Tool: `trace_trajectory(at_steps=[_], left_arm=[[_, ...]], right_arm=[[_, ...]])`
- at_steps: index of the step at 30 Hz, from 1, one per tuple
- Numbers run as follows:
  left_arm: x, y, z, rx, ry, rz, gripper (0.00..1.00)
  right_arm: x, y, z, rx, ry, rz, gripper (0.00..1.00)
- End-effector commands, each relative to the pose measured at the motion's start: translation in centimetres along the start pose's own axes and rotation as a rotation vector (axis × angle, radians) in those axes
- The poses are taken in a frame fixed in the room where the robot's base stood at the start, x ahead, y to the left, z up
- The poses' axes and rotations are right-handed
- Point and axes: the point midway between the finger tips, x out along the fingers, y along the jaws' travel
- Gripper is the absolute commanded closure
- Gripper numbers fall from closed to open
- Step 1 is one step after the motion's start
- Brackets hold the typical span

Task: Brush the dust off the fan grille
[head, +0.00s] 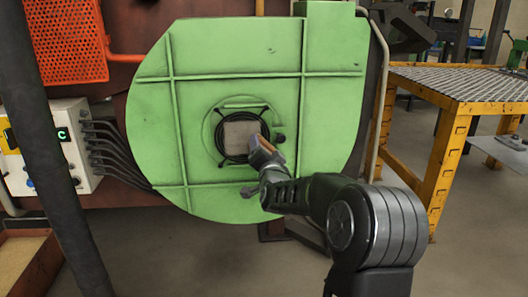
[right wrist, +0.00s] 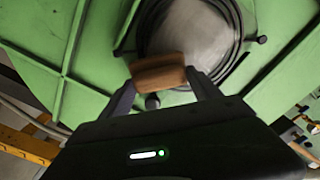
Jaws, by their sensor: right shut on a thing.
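The round fan grille (head: 227,151) sits in the middle of a large green housing (head: 200,110). A grey, dusty-looking square patch (head: 240,133) covers its centre. In the right wrist view the grille's dark rings (right wrist: 232,25) surround a pale grey area (right wrist: 190,30). My right gripper (head: 264,153) is at the lower right of the grille. It is shut on a brush with a brown wooden block (right wrist: 158,75), held between both fingers. The brush's far side is hidden, so I cannot tell whether it touches the grille. My left gripper is out of view.
A white control box (head: 50,150) with black cables stands left of the housing, below an orange perforated panel (head: 65,40). A yellow metal-topped table (head: 450,130) stands at the right. A dark slanted post-like shape (head: 50,150) crosses the left side. The floor at lower right is clear.

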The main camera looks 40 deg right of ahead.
Motion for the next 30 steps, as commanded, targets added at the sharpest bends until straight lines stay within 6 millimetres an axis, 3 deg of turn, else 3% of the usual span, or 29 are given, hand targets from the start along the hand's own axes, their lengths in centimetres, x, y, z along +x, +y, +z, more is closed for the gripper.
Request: trace_trajectory(at_steps=[1,19,30], left_arm=[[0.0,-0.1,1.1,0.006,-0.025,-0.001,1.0],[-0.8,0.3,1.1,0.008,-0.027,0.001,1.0],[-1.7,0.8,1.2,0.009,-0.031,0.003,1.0]], right_arm=[[0.0,-0.1,0.0,0.0,0.001,-0.001,0.6],[0.3,-1.4,-1.3,0.0,0.005,-0.005,0.6],[0.2,-3.3,0.5,0.001,0.002,-0.006,0.6]])
